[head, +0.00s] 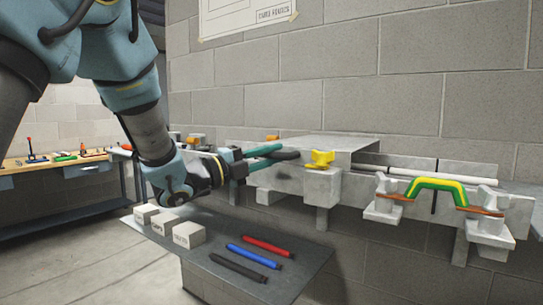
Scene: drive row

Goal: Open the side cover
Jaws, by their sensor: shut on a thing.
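The side cover appears to be the grey metal box-shaped cover (330,144) on the wall-side bench, though I cannot be sure which panel is meant. A dark rounded handle (288,155) sticks out from its left front. My gripper (277,155), with teal fingers, reaches in from the left and is shut on this handle. The fingertips partly hide the handle. A yellow wing knob (320,159) sits on the front right of the cover. I cannot tell whether the cover stands open at all.
Below, a dark shelf (215,262) holds several pale blocks (188,235) and red (268,246), blue (254,256) and black (238,267) rods. A green-yellow arched bar (437,186) sits between clamps at right. A workbench (60,168) stands far left.

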